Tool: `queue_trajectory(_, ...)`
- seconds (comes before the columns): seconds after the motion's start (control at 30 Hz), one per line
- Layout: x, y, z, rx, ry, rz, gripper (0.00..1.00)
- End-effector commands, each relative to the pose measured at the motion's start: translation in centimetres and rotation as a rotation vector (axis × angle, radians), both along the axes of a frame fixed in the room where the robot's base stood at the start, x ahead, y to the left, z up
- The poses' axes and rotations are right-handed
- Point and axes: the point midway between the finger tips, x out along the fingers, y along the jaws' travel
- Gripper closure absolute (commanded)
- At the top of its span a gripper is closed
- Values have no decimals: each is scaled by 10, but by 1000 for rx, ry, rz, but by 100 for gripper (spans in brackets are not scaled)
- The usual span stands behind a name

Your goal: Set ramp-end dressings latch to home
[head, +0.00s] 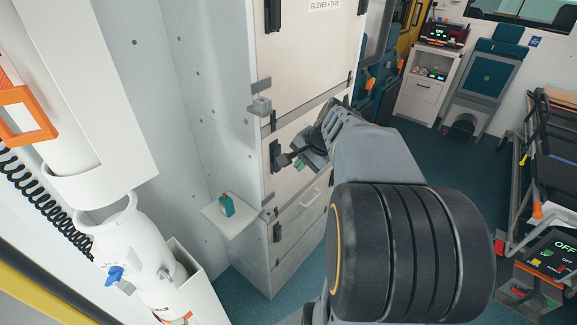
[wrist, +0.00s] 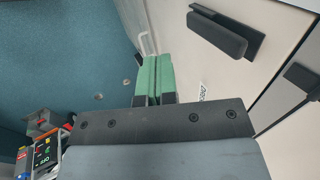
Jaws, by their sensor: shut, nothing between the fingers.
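The cabinet's middle door (head: 284,138) has a black latch-like piece (head: 275,156) at its left edge. My gripper (head: 299,165) is in front of this door, close to the latch-like piece, and its body hides much of the door's right side. In the wrist view, the green fingers (wrist: 155,76) are shut together with nothing between them. A black bar-shaped fitting (wrist: 218,35) stands on the pale panel to their right, apart from them. A label (wrist: 202,92) beside the fingers is partly hidden. I cannot tell which fitting is the dressings latch.
The upper door (head: 305,55) reads "GLOVES + TAPE". Grey brackets (head: 261,105) sit at the cabinet edge. A drawer (head: 300,215) with a pale handle is below.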

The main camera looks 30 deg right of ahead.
Motion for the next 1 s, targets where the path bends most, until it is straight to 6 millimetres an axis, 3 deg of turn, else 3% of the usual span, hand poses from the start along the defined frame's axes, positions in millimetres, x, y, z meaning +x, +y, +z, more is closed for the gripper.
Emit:
queue_trajectory(0.13, -9, -13, 20, 4, 1, -9, 100)
queue_trajectory(0.4, -16, -24, 36, 14, 9, -7, 100)
queue_trajectory(1.0, -26, -9, 45, 1, 1, 0, 100)
